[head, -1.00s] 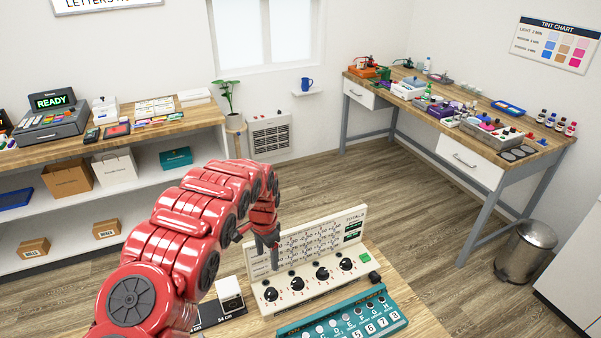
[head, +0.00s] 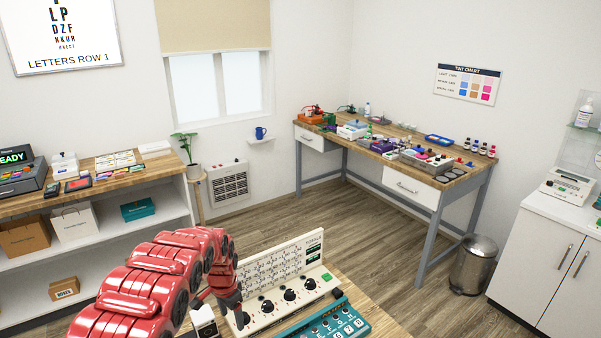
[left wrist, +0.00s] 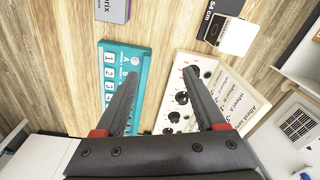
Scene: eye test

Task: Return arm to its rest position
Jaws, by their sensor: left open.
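My left arm (head: 170,275) is red and reaches in from the lower left of the head view, bent at a high arch. Its left gripper (head: 235,308) hangs down at the left end of a cream panel (head: 292,262) with black dials. In the left wrist view the gripper (left wrist: 167,72) shows two dark fingers spread apart with nothing between them. The teal panel (left wrist: 118,72) lies beside the left finger, and the cream panel (left wrist: 235,95) is partly behind the right finger. My right gripper is not in view.
A white block (head: 204,318) stands on the table left of the cream panel. The teal panel (head: 335,322) is in front of it. A shelf unit (head: 150,218), a workbench (head: 470,180), a bin (head: 474,265) and a white cabinet (head: 545,250) stand around open floor.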

